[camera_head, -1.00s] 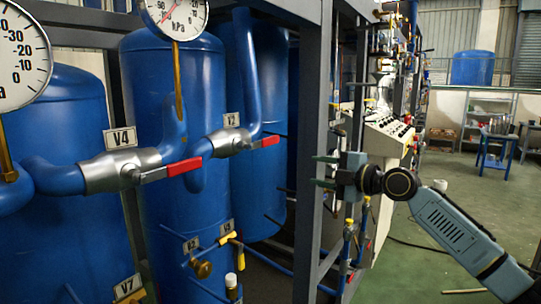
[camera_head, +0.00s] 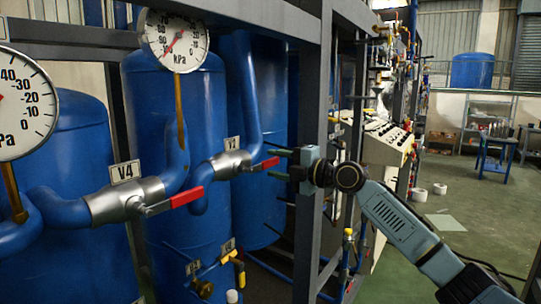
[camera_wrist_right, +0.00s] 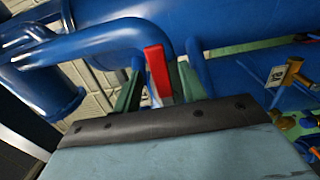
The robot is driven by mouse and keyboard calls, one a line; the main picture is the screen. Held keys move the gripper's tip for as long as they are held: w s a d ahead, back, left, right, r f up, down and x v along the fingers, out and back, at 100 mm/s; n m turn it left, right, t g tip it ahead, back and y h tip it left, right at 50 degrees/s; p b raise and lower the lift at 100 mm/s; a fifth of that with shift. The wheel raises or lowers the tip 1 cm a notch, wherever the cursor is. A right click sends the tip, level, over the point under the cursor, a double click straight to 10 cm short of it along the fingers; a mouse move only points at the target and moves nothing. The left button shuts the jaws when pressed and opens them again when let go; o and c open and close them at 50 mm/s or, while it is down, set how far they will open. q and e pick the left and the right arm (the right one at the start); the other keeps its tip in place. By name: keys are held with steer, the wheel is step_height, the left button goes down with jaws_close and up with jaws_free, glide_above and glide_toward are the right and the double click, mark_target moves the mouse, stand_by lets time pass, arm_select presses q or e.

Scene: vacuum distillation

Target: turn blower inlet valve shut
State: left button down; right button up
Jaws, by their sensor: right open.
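No label names the blower inlet valve. A silver valve (camera_head: 230,163) labelled V2 has a red lever handle (camera_head: 265,164) pointing right along its pipe. My right gripper (camera_head: 276,163) is at that handle's end, with its jaws open. In the right wrist view, the red handle (camera_wrist_right: 157,68) lies between the two green fingers (camera_wrist_right: 160,88), with gaps visible on both sides. Another silver valve (camera_head: 127,200), labelled V4, has a red handle (camera_head: 187,197) pointing right, nearer to me. My left gripper is not in view.
Blue tanks (camera_head: 177,120) stand behind the pipes. A grey frame post (camera_head: 311,215) rises close to my right gripper. Two pressure gauges (camera_head: 173,40) stand at upper left. Open green floor (camera_head: 460,210) lies to the right.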

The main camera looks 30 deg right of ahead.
steer(key=shift+x, duration=1.2)
jaws_close()
